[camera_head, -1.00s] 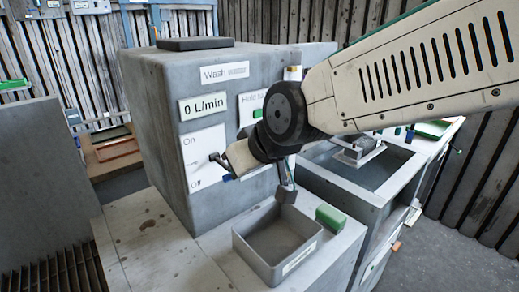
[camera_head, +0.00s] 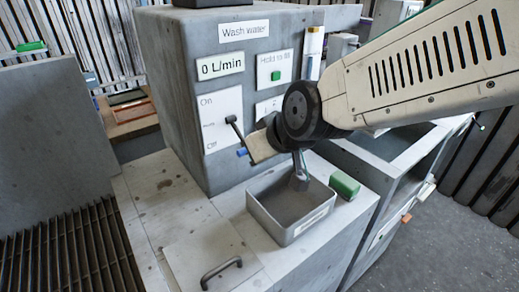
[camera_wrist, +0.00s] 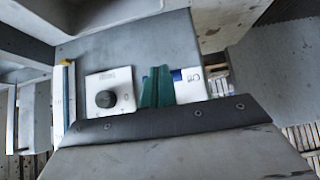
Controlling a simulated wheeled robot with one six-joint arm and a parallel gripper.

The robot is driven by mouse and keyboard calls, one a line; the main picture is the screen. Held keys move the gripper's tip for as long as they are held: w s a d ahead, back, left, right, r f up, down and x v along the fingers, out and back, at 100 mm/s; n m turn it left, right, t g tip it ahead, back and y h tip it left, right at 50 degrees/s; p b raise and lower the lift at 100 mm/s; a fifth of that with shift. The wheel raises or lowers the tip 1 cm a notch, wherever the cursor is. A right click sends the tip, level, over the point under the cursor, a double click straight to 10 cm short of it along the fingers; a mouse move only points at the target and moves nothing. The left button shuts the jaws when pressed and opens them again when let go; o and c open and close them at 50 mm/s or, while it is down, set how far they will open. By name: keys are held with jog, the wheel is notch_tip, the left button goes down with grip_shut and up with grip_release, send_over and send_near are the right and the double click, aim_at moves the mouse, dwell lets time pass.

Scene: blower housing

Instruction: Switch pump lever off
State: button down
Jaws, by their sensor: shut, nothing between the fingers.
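The pump lever (camera_head: 233,124) is a thin dark rod with a black knob, on the front of the grey wash water cabinet. It stands out beside a white plate (camera_head: 208,122) marked On and Off, with the knob at a height between the two words. My gripper (camera_wrist: 157,87) shows teal fingers closed together and empty in the wrist view, in front of a white On/Off plate (camera_wrist: 191,86). In the head view my wrist is just right of and below the lever and hides most of the fingers. I cannot tell whether they touch the lever.
The cabinet carries a 0 L/min display (camera_head: 220,66) and a green button (camera_head: 276,76). A round black knob (camera_wrist: 105,99) shows in the wrist view. A grey tray (camera_head: 289,207) and green block (camera_head: 344,185) stand below my wrist. A sink lies at right.

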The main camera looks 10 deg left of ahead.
jog(key=shift+d+r, duration=0.1)
jog(key=shift+r, duration=0.05)
jog(key=s+d+r, duration=0.5)
jog(key=s+d, duration=0.3)
jog(key=shift+d, duration=0.4)
jog(key=shift+s, duration=0.1)
